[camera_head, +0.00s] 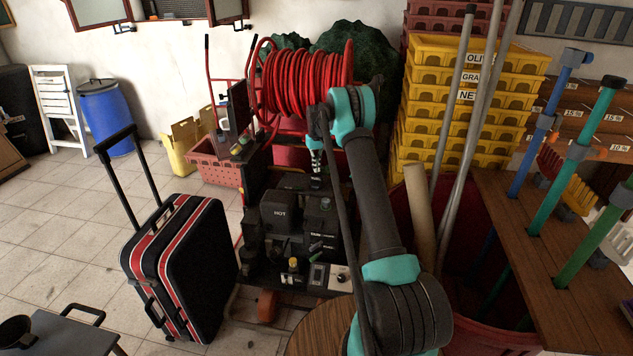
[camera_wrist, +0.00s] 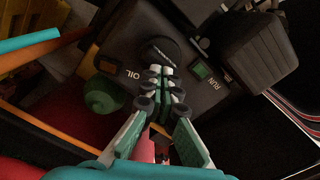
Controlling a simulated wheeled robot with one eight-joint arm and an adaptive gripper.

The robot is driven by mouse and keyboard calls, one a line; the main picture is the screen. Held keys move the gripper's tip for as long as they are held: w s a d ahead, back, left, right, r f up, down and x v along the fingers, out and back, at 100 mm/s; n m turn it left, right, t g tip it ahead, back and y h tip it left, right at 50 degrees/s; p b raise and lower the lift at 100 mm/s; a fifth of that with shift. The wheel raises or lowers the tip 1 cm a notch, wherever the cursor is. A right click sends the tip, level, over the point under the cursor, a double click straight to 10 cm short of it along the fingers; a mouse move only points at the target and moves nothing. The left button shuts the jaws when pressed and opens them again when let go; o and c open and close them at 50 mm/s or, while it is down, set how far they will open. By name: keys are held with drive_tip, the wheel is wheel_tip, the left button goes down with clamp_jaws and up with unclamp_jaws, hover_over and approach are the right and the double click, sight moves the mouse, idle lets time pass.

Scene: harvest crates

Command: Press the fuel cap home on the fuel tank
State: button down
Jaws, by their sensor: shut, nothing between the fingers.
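A round black cap (camera_wrist: 158,50) with small lettering, which looks like the fuel cap, sits on a dark panel, likely the tank top (camera_wrist: 125,50), in the wrist view. My gripper (camera_wrist: 167,72) is shut and empty, its fingertips at the cap's near edge and partly covering it. I cannot tell whether they touch it or whether the cap is fully seated. In the head view my gripper (camera_head: 317,181) points down over the top of the black machine (camera_head: 280,212) marked HOT. The cap cannot be made out there.
A red hose reel (camera_head: 300,80) stands behind the machine. A black and red suitcase (camera_head: 180,262) stands left of it. Yellow crates (camera_head: 462,95) and a wooden table (camera_head: 565,255) with upright poles are on the right. Floor at left is partly clear.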

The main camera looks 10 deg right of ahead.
drive_tip(key=shift+f, duration=0.15)
drive_tip(key=shift+f, duration=1.05)
drive_tip(key=shift+r, duration=3.05)
